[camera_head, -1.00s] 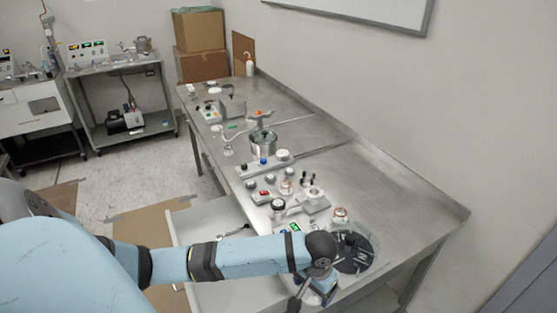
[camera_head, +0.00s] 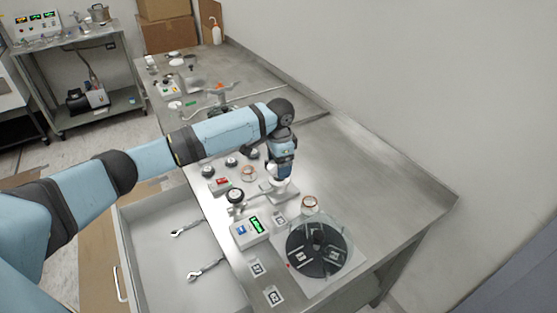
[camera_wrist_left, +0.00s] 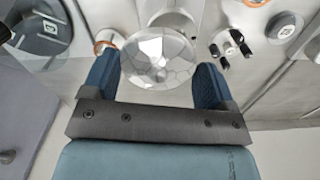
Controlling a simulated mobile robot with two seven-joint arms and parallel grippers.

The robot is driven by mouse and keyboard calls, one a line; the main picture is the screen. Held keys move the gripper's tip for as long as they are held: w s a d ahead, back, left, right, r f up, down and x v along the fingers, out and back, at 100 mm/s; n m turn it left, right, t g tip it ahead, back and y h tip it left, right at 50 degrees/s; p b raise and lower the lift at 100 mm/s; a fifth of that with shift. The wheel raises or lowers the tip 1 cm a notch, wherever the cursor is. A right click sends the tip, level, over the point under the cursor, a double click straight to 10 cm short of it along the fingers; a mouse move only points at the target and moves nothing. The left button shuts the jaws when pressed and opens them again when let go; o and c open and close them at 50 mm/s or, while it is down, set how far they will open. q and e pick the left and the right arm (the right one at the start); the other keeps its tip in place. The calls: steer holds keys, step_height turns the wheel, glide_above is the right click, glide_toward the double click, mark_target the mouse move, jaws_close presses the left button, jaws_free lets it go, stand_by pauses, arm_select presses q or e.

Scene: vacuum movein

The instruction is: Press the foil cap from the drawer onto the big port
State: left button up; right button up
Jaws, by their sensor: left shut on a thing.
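My left gripper (camera_head: 282,178) points down over the pale block fixture (camera_head: 268,192) on the steel bench. In the left wrist view its two blue fingers (camera_wrist_left: 157,82) are shut on the shiny, crinkled foil cap (camera_wrist_left: 158,62), which sits between the fingertips. The big port appears to be at this fixture, under the gripper; the hand and cap hide most of it, so I cannot tell whether cap and port touch. My right gripper is out of view.
A round dark chamber (camera_head: 318,250) with a clear rim stands at the near right, beside a copper-ringed part (camera_head: 309,203). The bench's right side is bare.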

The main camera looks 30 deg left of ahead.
arm_select(q)
steer(key=shift+w+a+r, duration=0.35)
steer(key=shift+w, duration=0.25)
steer(key=shift+w+a+r+m, duration=0.1)
steer(key=shift+w+a+m, duration=0.1)
steer(key=shift+w+m, duration=0.1)
steer(key=shift+f+b, duration=0.65)
steer(key=shift+b, duration=0.4)
step_height(320, 180, down, 3)
steer(key=b, duration=0.4)
steer(key=shift+f, duration=0.15)
steer(key=shift+f+p, duration=0.3)
steer(key=shift+f, duration=0.4)
steer(key=shift+p, duration=0.3)
